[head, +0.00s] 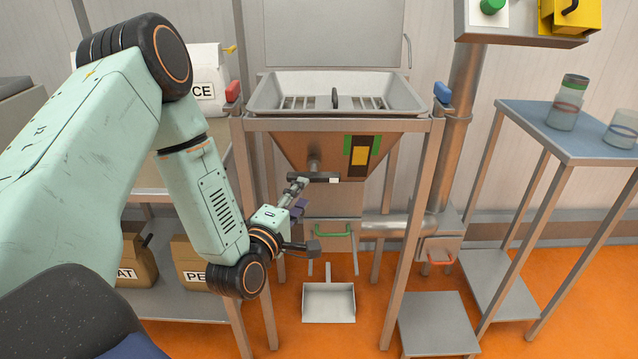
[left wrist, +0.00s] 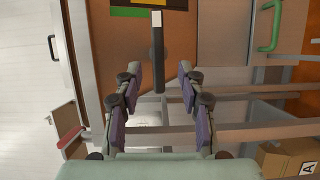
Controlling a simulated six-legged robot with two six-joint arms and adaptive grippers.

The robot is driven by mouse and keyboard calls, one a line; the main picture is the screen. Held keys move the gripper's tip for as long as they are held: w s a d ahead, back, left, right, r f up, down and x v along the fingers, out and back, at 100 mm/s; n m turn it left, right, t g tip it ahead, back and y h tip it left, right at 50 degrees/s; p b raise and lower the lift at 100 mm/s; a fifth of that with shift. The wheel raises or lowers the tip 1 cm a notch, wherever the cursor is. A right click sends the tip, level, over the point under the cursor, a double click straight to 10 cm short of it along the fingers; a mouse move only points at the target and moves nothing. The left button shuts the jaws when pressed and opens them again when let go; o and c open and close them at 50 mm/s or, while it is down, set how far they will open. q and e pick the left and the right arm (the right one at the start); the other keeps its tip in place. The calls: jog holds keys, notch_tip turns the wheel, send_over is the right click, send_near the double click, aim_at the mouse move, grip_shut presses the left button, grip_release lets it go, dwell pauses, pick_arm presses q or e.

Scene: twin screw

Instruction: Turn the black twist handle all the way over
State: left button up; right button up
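The black twist handle (head: 318,177) is a short dark bar with a pale end, on the front of the brown hopper (head: 375,160). It lies about level in the head view. In the left wrist view the handle (left wrist: 157,45) runs up the picture, its pale end at the top. My left gripper (head: 298,193) is close in front of the hopper by the handle. In the left wrist view my left gripper (left wrist: 158,78) is open, its fingers apart on either side of the handle's line. I cannot tell whether they touch it. My right gripper is not in view.
A grey tray (head: 262,105) tops the hopper frame. A green handle (head: 333,231) is below, and a scoop (head: 328,302) is lower down. Frame legs (head: 410,215) and a metal pipe (head: 456,120) stand on the right. A shelf with bags (head: 200,262) is at left.

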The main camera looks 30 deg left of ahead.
aim_at(311, 180)
pick_arm(q)
jog(key=w, duration=0.2)
jog(key=w+a+b, duration=0.1)
jog(key=w, duration=0.5)
jog(key=shift+a+r+b, duration=0.1)
jog(key=shift+a+b, duration=0.15)
jog(key=shift+b, duration=0.1)
jog(key=shift+s, duration=0.1)
jog(key=shift+c, duration=0.4)
grip_shut()
